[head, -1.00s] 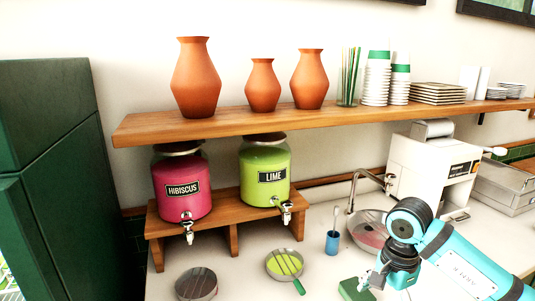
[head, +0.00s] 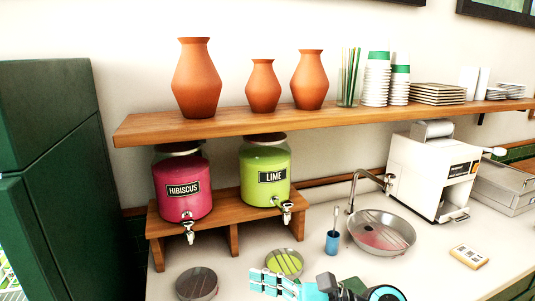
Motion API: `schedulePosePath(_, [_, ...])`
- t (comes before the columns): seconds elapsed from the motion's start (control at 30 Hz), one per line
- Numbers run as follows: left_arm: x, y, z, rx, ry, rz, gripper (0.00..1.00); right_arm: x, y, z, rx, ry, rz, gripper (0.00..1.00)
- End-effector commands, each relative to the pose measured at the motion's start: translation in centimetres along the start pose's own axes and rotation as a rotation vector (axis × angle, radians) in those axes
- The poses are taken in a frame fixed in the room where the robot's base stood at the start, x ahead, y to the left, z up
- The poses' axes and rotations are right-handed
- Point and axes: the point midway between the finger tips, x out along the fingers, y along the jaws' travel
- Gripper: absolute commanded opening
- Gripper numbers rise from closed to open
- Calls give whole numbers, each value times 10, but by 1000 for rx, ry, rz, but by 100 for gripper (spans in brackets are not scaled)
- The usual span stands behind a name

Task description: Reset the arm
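My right arm comes in low at the bottom edge, right of centre. Its teal gripper (head: 274,283) points left over the front of the counter, just in front of the small round dish with lime-green bars (head: 285,262). The gripper overlaps the dish's front edge in the picture; I cannot tell whether they touch. The fingers are seen from the side and partly cut off, so their opening is unclear. No held object shows. My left gripper is not in view.
A dark round dish (head: 197,283), a blue cup (head: 332,242), a sink (head: 382,234) and a small labelled block (head: 468,257) are on the counter (head: 430,250). Hibiscus (head: 183,190) and lime (head: 265,172) dispensers stand behind. A shelf (head: 250,121) runs above.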

Motion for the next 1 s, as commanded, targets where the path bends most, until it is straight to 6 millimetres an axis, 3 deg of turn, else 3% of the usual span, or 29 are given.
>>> schedulePosePath(0.07, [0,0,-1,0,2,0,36,-4,-1,36,231,-286,-69,100])
schedulePosePath(0.13, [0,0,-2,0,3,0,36,-24,-15,60,454,-527,-143,100])
schedulePosePath(0.2, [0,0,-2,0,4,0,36,-54,-35,68,693,-758,-224,100])
schedulePosePath(0.27, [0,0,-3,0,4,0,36,-85,-54,61,905,-947,-303,100])
schedulePosePath(0.37, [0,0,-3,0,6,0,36,-138,-79,18,1267,-1242,-454,100])
schedulePosePath(0.47, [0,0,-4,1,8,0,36,-180,-84,-46,1593,-1484,-617,100])
schedulePosePath(0.6, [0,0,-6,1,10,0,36,-215,-56,-142,1978,-1745,-866,100])
schedulePosePath(0.73, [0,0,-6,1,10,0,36,-228,-13,-207,2233,-1900,-1084,100])
schedulePosePath(0.77, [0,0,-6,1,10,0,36,-230,-4,-218,-2213,1871,1096,100])
schedulePosePath(0.9, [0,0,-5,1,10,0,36,-232,40,-257,-2038,1680,1103,100])
schedulePosePath(1.0, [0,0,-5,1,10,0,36,-233,68,-276,-1936,1572,1107,100])
